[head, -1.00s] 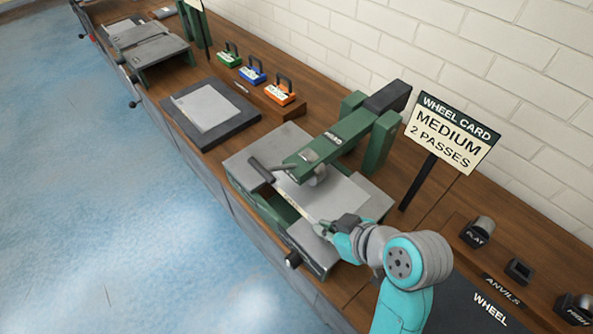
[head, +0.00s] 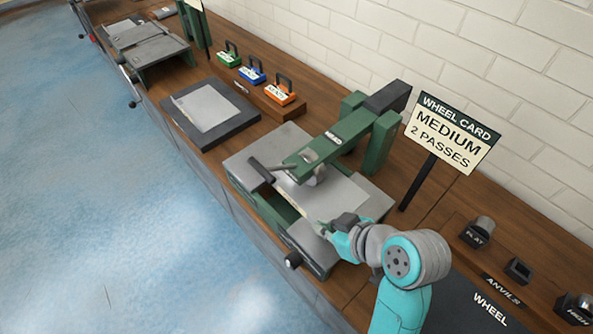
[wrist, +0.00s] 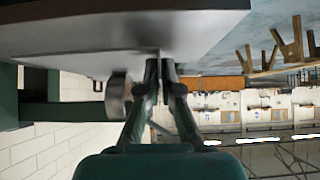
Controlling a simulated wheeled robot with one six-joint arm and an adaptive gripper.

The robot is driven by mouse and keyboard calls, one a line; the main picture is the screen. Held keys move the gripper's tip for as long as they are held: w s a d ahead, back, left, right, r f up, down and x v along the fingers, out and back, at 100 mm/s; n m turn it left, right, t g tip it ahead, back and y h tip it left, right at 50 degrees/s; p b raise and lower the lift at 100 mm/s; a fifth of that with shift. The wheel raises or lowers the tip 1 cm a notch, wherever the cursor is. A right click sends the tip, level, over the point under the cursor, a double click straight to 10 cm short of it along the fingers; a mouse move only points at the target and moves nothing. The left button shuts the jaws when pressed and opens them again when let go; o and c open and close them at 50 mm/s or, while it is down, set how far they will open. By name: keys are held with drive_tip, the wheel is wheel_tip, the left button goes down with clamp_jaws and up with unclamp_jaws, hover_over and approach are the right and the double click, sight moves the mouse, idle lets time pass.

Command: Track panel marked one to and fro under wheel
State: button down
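A thin grey panel (head: 340,197) lies under the green arm of the wheel machine (head: 335,148), spread over its pale bed. I cannot read a number on it. The round upper wheel (head: 316,176) sits over the panel; contact is hard to judge. My gripper (head: 325,229) is at the panel's near edge, with its fingers close together on that edge. In the wrist view my fingers (wrist: 160,66) meet at the underside of a grey surface, and the wheel (wrist: 118,95) shows beside them.
The wheel card (head: 446,132) on a post reads "MEDIUM 2 PASSES". Another grey sheet (head: 207,108) lies on a dark pad to the left. Orange, blue and green tagged blocks (head: 279,94) stand behind it. The anvils (head: 475,234) are at the right.

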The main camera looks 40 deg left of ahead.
drive_tip(key=shift+w+a, duration=0.15)
drive_tip(key=shift+a, duration=1.3)
drive_tip(key=shift+w+a, duration=0.1)
drive_tip(key=shift+a, duration=1.35)
drive_tip(key=c, duration=0.7)
unclamp_jaws()
drive_tip(key=shift+s+d, duration=0.2)
drive_tip(key=shift+d, duration=2.3)
